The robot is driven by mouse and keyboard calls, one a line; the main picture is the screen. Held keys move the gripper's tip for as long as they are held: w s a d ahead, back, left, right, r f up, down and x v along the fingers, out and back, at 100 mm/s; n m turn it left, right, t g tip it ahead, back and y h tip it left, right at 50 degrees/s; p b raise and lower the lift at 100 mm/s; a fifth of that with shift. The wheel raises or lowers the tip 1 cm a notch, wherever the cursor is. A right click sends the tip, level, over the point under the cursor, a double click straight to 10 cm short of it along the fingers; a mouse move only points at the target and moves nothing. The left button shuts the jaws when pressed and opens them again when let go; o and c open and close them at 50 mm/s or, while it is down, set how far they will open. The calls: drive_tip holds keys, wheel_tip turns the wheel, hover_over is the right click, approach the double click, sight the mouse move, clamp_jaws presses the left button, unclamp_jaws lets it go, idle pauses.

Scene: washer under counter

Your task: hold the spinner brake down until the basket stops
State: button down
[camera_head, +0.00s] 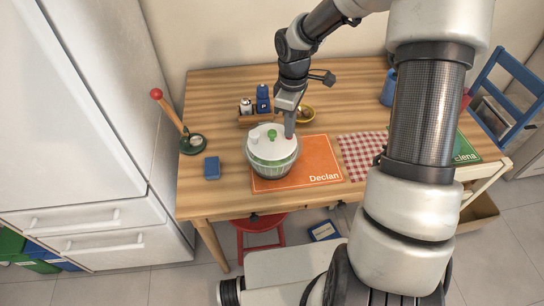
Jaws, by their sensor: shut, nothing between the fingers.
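The salad spinner (272,167) stands on the wooden table, partly over the orange place mat marked "Declan" (318,155). It has a clear bowl and a white lid with a green knob (271,135) near its middle. My gripper (289,134) is shut and points down at the right side of the lid. A small reddish spot shows at its tip, which may be the brake button; the fingertips cover most of it. I cannot tell whether they press it. The basket inside is too small and blurred to tell whether it turns.
A checkered cloth (360,156) lies to the right.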

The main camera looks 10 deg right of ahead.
wheel_tip(320, 180, up, 7)
drive_tip(key=p, duration=0.6)
drive_tip(key=shift+r, duration=0.1)
idle(0.3)
drive_tip(key=s+r+m+t+h+p, duration=0.1)
drive_tip(key=s+r+m, duration=0.3)
drive_tip(key=r, duration=0.6)
drive_tip(key=s+r+m+t+h+p, duration=0.1)
drive_tip(key=s+r+m+p, duration=0.1)
drive_tip(key=s+r, duration=0.55)
drive_tip(key=s+r+m+t+y+p, duration=0.1)
drive_tip(key=s+r+m+t+y, duration=0.1)
drive_tip(key=s+r+m, duration=0.4)
drive_tip(key=shift+s+r+t, duration=0.8)
drive_tip(key=shift+s+r, duration=0.95)
drive_tip(key=shift+s, duration=0.95)
